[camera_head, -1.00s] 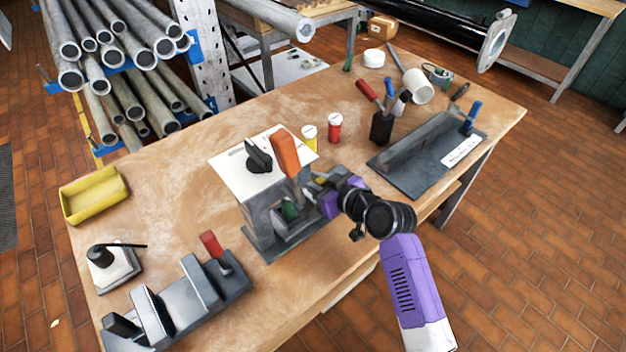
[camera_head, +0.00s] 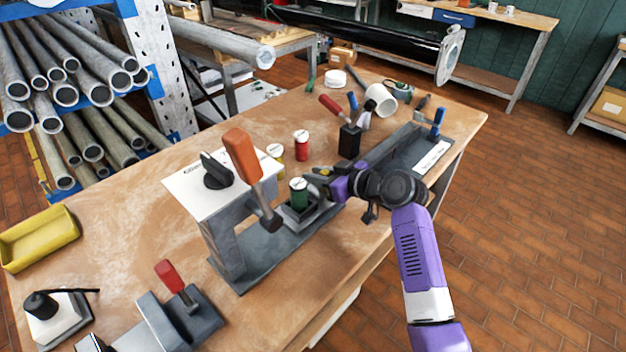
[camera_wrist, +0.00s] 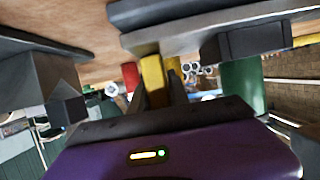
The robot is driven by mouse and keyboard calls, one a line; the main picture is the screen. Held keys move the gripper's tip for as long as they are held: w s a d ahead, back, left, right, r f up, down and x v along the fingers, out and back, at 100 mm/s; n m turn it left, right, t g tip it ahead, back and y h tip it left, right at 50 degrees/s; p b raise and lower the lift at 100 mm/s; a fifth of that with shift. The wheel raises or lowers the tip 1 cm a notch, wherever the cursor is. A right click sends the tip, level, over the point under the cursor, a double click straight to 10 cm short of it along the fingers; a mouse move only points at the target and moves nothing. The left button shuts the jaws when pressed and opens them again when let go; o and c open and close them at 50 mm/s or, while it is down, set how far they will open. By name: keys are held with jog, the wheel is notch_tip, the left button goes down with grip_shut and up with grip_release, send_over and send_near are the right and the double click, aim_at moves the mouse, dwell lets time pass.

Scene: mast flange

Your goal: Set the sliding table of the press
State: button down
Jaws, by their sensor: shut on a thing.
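The press (camera_head: 228,235) stands on the bench with a white top, a black knob (camera_head: 215,168) and an orange-handled lever (camera_head: 243,155). Its grey sliding table (camera_head: 322,216) sits on the base, drawn out to the right of the press head. A green can (camera_head: 299,192) with a pale top stands upright on it and also shows in the wrist view (camera_wrist: 243,82). My gripper (camera_head: 322,180) is at the table's outer end, shut on it.
A red can (camera_head: 302,146) and a partly hidden yellow can (camera_head: 275,152) stand behind the press. A black tool holder (camera_head: 349,141) and a long dark tray (camera_head: 425,150) lie beyond my gripper. A red-handled clamp (camera_head: 170,276) is front left, and a yellow bin (camera_head: 38,240) is at the left edge.

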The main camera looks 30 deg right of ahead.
jog(key=shift+d+r, duration=0.1)
jog(key=shift+d, duration=0.2)
jog(key=c, duration=1.2)
grip_release()
jog(key=shift+w, duration=0.1)
jog(key=shift+c, duration=0.2)
jog(key=shift+v, duration=3.9)
